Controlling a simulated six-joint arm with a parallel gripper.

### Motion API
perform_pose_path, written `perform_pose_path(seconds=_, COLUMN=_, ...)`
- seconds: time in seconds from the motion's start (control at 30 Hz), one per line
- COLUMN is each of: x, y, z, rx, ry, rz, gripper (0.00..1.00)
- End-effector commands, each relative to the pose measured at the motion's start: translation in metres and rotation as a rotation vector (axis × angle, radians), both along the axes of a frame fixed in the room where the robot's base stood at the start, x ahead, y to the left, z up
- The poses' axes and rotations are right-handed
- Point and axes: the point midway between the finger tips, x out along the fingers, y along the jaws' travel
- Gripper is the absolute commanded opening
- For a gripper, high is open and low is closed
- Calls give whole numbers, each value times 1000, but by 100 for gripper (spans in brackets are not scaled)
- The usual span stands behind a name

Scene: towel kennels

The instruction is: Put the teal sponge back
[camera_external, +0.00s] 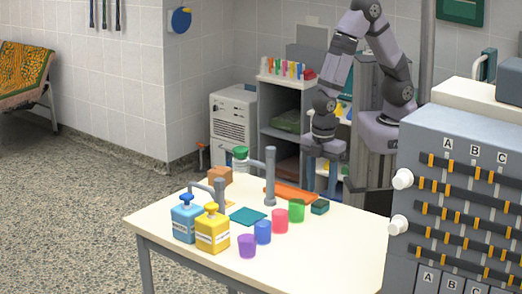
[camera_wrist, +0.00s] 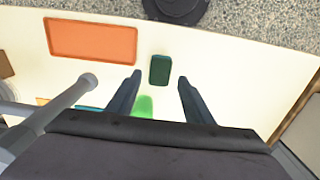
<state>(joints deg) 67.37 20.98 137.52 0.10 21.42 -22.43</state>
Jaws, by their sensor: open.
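The teal sponge (camera_external: 320,207) is a small dark green-teal block lying on the cream table, right of the green cup. In the wrist view the sponge (camera_wrist: 160,70) appears between my fingertips, lower down on the table. My gripper (camera_external: 321,190) is open and empty above the table near the sponge, with its fingers pointing down; its two fingers also show in the wrist view (camera_wrist: 159,78). A flat teal mat (camera_external: 248,216) lies bare near the middle of the table. An orange tray (camera_external: 289,191) lies flat behind the cups.
Green (camera_external: 297,210), pink (camera_external: 280,220), blue (camera_external: 263,232) and purple (camera_external: 247,246) cups stand in a diagonal row. A grey post (camera_external: 270,180) rises beside the orange tray. Blue (camera_external: 186,222) and yellow (camera_external: 212,233) bottles stand at the left. The table's right part is clear.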

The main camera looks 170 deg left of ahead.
Motion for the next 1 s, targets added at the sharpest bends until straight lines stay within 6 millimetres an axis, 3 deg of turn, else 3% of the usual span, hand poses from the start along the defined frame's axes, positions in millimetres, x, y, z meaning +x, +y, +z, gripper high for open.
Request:
perform_pose_path(seconds=0.3, x=0, y=-1, z=49, rx=-5, ry=-2, rz=0, gripper=47)
perform_pose_path(seconds=0.5, x=0, y=0, z=69, rx=-2, ry=-1, rz=0, gripper=47)
perform_pose_path(seconds=1.0, x=3, y=2, z=79, rx=0, ry=0, rz=9, gripper=47)
